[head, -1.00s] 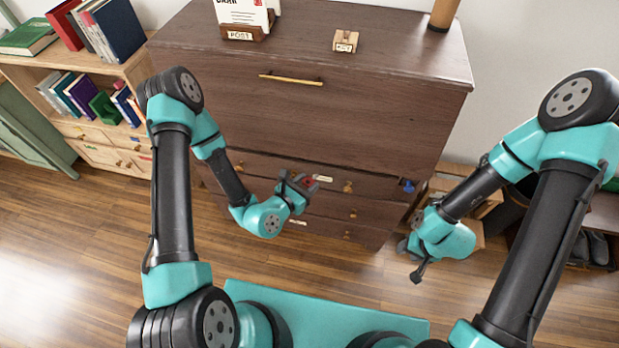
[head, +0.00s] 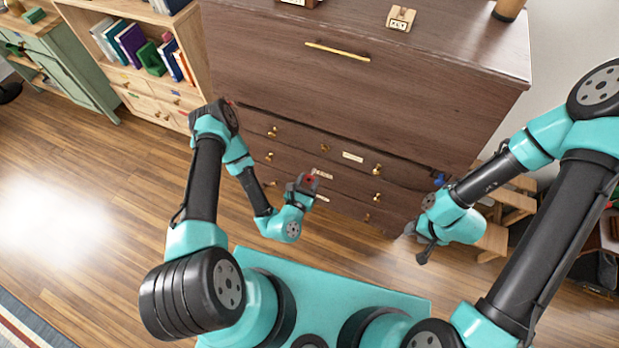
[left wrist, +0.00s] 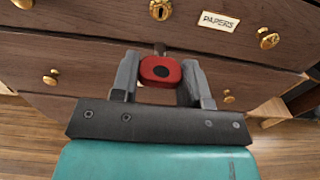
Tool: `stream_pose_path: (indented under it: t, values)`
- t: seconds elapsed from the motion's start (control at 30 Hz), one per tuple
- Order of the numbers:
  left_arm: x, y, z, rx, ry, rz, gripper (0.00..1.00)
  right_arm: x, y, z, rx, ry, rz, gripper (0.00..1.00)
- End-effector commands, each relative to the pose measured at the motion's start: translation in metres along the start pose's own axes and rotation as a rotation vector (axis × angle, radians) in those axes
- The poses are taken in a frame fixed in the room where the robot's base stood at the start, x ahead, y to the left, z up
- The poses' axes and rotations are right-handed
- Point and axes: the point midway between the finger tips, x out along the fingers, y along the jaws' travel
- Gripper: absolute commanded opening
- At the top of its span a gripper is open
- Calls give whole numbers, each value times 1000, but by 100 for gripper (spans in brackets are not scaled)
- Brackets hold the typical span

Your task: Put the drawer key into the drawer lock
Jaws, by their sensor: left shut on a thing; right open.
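My left gripper (head: 303,184) is shut on the red-headed drawer key (left wrist: 160,71); the red also shows in the head view (head: 310,180). In the left wrist view the key's dark shaft points away from me toward the drawer fronts. The brass drawer lock (left wrist: 161,9), a round plate with a keyhole, is ahead of the key's tip and cut by the top edge. In the head view the lock (head: 325,148) is above and right of the gripper. The key is apart from it. My right gripper (head: 417,242) is open and empty at the chest's right.
The dark wooden chest (head: 300,85) has brass knobs and a PAPERS label (left wrist: 218,21) right of the lock. A blue item (head: 439,178) is at its right front edge. A bookshelf (head: 180,85) stands left. The floor (head: 90,190) at left is clear.

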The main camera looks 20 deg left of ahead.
Motion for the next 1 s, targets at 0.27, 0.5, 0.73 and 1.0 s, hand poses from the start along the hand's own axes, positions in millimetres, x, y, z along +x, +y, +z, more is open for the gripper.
stream_pose_path:
  t: [0.27,0.5,0.73,1.0]
  values:
    - [1,0,0,0,0,-1,19,0,0,0,0,0,0,43]
    - [8,-1,1,0,-2,-2,19,0,0,0,0,0,0,43]
    - [22,-1,1,1,-4,1,19,0,0,0,0,0,0,43]
    - [27,-1,1,-192,-2,2,19,0,0,0,0,0,0,43]
